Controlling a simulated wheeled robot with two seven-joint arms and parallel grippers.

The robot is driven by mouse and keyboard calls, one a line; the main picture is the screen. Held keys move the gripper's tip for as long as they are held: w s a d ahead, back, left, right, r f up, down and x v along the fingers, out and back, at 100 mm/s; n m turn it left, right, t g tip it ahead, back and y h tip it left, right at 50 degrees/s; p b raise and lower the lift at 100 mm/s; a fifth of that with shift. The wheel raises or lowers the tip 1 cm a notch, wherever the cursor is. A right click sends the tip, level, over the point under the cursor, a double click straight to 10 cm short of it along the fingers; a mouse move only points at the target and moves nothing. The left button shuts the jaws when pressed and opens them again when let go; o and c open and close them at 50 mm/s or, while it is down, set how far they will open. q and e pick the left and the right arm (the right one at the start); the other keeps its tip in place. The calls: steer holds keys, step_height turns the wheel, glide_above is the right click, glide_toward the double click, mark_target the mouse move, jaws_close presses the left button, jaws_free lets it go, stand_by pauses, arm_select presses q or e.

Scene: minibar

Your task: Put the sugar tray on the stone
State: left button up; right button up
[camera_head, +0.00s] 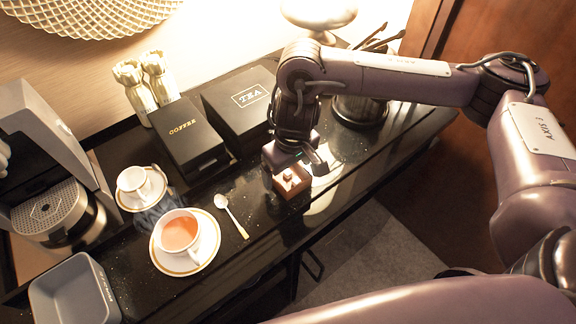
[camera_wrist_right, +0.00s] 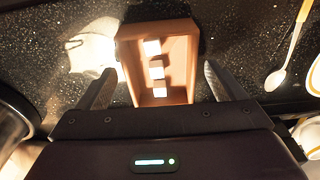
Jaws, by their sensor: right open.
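The sugar tray (camera_head: 290,185) is a small brown wooden box on the black counter, holding a few white sugar cubes. In the right wrist view the sugar tray (camera_wrist_right: 181,50) lies straight ahead, between the fingertips. My right gripper (camera_head: 295,163) is open and empty at the tray, with one finger on each side; it also shows in the right wrist view (camera_wrist_right: 157,78). I cannot tell whether the fingers touch the tray. A pale flat patch (camera_head: 326,173) beside the tray may be the stone; it also shows in the right wrist view (camera_wrist_right: 90,53). My left gripper is out of view.
A spoon (camera_head: 232,217) and a cup of tea (camera_head: 180,234) on a saucer stand left of the tray. The black COFFEE box (camera_head: 187,140) and TEA box (camera_head: 240,100) stand behind. A dark metal container (camera_head: 360,109) stands at right. The counter's front edge is close.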

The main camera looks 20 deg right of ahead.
steer(key=shift+r, duration=0.1)
step_height(320, 180, up, 12)
steer(key=s+p, duration=0.1)
steer(key=shift+s+d, duration=0.2)
steer(key=shift+d, duration=0.05)
stand_by(0.6)
